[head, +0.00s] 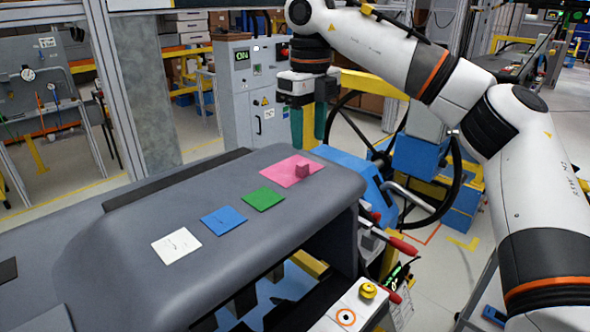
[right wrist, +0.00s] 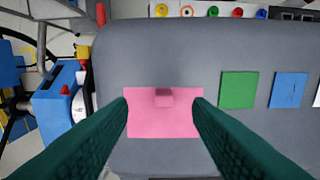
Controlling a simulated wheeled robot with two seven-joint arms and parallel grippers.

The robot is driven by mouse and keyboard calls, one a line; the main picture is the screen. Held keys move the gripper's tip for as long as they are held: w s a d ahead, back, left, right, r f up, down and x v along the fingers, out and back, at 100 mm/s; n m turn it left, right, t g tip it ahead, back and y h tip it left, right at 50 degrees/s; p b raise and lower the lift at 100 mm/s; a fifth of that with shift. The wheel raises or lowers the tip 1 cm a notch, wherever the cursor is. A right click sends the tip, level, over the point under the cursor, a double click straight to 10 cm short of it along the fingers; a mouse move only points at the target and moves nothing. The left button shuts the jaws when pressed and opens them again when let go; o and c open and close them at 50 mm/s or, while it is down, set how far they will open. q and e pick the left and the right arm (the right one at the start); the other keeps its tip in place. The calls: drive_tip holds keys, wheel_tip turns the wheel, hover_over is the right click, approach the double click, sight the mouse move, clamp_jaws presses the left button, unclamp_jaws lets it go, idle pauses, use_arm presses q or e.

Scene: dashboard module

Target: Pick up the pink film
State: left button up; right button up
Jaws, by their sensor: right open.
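The pink film (head: 287,172) lies flat on the grey dashboard module (head: 330,182), near its far right end. A small raised pink tab (head: 302,170) stands up from it. In the right wrist view, the pink film (right wrist: 163,121) lies below and between my fingers, with its tab (right wrist: 164,97) between and beyond the tips. My right gripper (head: 308,140) points down over the far end of the dashboard. Its two green fingers are apart with nothing between them; the same gripper shows in the right wrist view (right wrist: 160,101). My left gripper is not in view.
Green (head: 264,199), blue (head: 223,220) and white (head: 176,246) films lie in a row on the dashboard. A black handwheel (head: 440,190) and blue machine stand beyond its right end. A panel with knobs (head: 350,310) sits at the front. Red-handled levers (head: 400,245) stick out nearby.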

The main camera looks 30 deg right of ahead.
sight(304, 164)
drive_tip(key=shift+w+a+f, duration=0.15)
drive_tip(key=shift+w+f, duration=0.05)
drive_tip(key=shift+f, duration=0.35)
wheel_tip(304, 164, down, 4)
drive_tip(key=shift+a+f+p, duration=0.15)
drive_tip(key=shift+f+p, duration=0.05)
drive_tip(key=shift+p, duration=0.8)
drive_tip(key=shift+f, duration=0.3)
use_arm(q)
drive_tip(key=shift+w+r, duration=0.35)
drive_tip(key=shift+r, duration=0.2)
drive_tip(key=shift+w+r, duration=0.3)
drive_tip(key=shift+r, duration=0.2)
use_arm(e)
clamp_jaws()
